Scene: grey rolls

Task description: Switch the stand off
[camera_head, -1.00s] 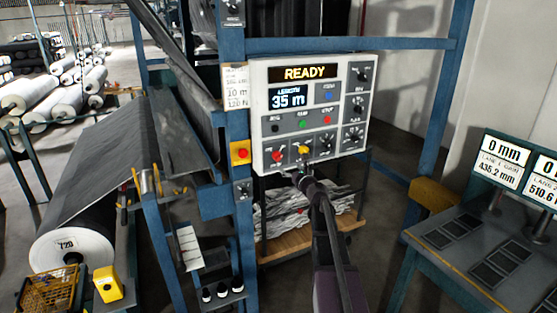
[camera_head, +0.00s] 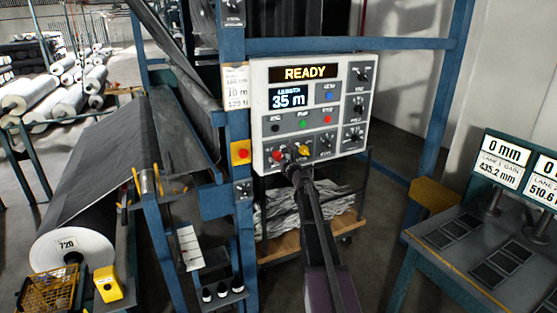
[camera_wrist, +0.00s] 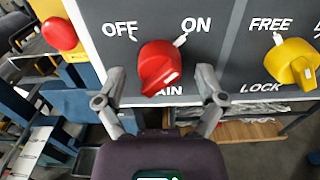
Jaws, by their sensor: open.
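The stand's control panel (camera_head: 262,110) is lit, with READY and 35 m on its displays. Its red MAIN knob (camera_head: 277,155) is at the lower left of the panel. In the wrist view the red knob (camera_wrist: 159,64) sits below the OFF and ON labels, with a white tick by ON. Which label the knob points at is hard to tell. My gripper (camera_wrist: 161,78) is open, with one finger at each side below the knob, apart from it. In the head view my gripper (camera_head: 290,166) is just in front of the panel's lower edge, partly hiding it.
A yellow FREE/LOCK knob (camera_wrist: 291,64) is right of the red knob. A red button on a yellow box (camera_head: 240,152) is on the blue post to the left. A wooden shelf (camera_head: 283,247) is below the panel. Other knobs and buttons crowd the panel.

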